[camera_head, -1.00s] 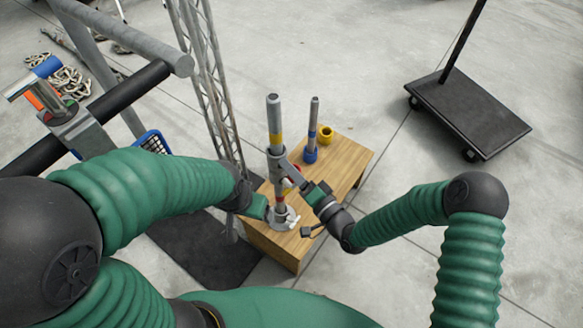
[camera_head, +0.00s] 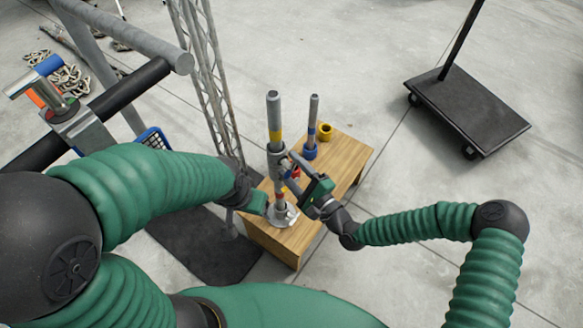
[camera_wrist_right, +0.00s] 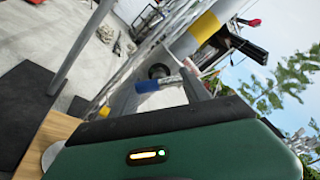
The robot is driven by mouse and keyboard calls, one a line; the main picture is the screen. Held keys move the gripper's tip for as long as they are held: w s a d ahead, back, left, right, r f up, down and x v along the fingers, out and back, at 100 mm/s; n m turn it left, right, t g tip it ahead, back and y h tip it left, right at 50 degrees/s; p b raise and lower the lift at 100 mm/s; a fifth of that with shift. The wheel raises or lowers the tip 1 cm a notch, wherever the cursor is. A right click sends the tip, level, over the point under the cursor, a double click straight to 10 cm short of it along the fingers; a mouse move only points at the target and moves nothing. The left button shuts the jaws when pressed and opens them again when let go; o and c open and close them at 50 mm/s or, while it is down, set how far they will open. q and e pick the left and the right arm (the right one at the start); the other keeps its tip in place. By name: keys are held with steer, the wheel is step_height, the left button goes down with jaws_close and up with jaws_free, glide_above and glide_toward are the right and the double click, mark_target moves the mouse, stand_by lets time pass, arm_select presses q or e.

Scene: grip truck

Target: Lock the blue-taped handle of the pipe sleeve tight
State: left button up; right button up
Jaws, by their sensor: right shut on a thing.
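An upright grey pipe (camera_head: 274,116) with a yellow band stands in a round metal base (camera_head: 282,218) on a wooden table. A grey pipe sleeve (camera_head: 277,158) sits around it below the band. In the right wrist view, the blue-taped handle (camera_wrist_right: 147,86) lies between the fingers of my right gripper (camera_wrist_right: 160,92), near the pipe with its yellow band (camera_wrist_right: 204,28). In the head view, my right gripper (camera_head: 298,172) is at the right of the sleeve, shut on the handle. My left gripper (camera_head: 268,208) is beside the lower pipe; its fingers are mostly hidden.
A shorter pipe in a blue base (camera_head: 310,152) and a yellow ring (camera_head: 325,132) stand farther back on the table (camera_head: 348,158). A lattice truss (camera_head: 205,75) rises at left. A clamp with a blue-taped handle (camera_head: 47,66) sits on a black bar. A black cart (camera_head: 470,112) is at right.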

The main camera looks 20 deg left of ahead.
steer(key=m+b, duration=0.1)
steer(key=m, duration=0.1)
steer(key=f+m, duration=0.1)
steer(key=m, duration=0.1)
steer(key=shift+d+m+b, duration=0.1)
steer(key=shift+m+b, duration=0.25)
steer(key=shift+m, duration=0.05)
steer(key=shift+s+m+b, duration=0.2)
steer(key=shift+m+b, duration=0.9)
steer(key=shift+m, duration=1.3)
steer(key=o, duration=1.4)
steer(key=shift+w, duration=0.1)
steer(key=shift+r, duration=0.2)
